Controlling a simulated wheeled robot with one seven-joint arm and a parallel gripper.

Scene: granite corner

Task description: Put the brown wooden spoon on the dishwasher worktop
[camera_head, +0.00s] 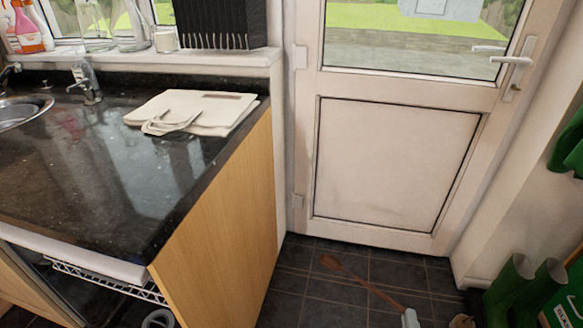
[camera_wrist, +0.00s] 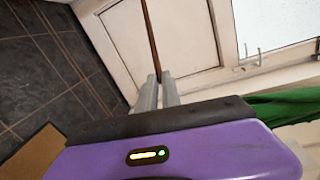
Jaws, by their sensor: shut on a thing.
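The brown wooden spoon (camera_head: 355,278) shows at the bottom right of the head view, its bowl pointing up and left. My gripper (camera_head: 408,314) is shut on the handle end. In the wrist view the spoon (camera_wrist: 151,38) stretches away from between the two grey fingers of my gripper (camera_wrist: 158,90); its bowl is out of that frame. The spoon appears against the dark floor tiles, and its height above them is hard to tell. The dishwasher worktop (camera_head: 95,165) is the dark granite counter at the left, apart from the spoon.
A pale folded cloth or bag (camera_head: 205,108) lies at the worktop's back right. A wooden end panel (camera_head: 225,225) closes the counter's right side. The glazed door (camera_head: 395,165) is behind. Green boots (camera_head: 515,285) stand at the right. The worktop's front middle is clear.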

